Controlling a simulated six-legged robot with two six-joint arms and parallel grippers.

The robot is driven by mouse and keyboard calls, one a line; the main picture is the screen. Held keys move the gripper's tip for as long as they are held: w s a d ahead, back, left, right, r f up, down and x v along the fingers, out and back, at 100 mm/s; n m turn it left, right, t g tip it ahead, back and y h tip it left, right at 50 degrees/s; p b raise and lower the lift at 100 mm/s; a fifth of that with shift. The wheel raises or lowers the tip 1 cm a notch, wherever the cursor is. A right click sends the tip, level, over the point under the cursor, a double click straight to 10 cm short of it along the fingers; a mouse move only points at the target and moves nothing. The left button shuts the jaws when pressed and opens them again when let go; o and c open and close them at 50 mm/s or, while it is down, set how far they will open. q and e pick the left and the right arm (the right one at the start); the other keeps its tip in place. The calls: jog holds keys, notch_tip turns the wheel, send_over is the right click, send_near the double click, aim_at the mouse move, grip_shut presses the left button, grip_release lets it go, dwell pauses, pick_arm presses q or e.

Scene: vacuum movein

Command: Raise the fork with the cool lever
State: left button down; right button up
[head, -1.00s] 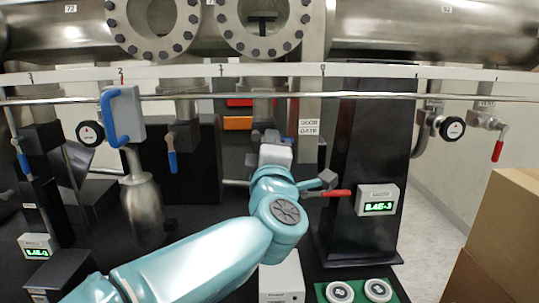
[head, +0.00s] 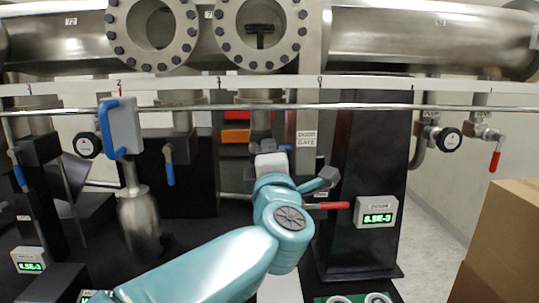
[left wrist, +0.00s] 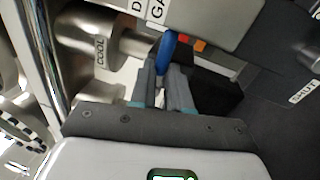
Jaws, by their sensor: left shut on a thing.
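The cool lever (left wrist: 166,52) has a blue grip and shows in the left wrist view, beside a metal valve body with a white COOL label (left wrist: 101,53). My left gripper (left wrist: 164,82) is shut on its blue grip. My right gripper is not in view.
A red-handled lever (head: 328,206) and a gauge box (head: 376,217) are right of my wrist. A metal rail (head: 400,107) crosses above the arm. Other blue-handled levers (head: 170,173) hang at left. Cardboard boxes (head: 510,230) stand at right.

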pick_arm(q)
jog(key=c, duration=1.2)
grip_release()
jog(key=shift+a+r, duration=0.15)
jog(key=shift+r, duration=0.25)
jog(key=shift+o, duration=0.5)
jog(key=shift+s+f, duration=0.1)
jog(key=shift+f, duration=0.1)
jog(key=s+f+b, duration=0.3)
jog(key=s, duration=1.3)
jog(key=shift+d, duration=0.2)
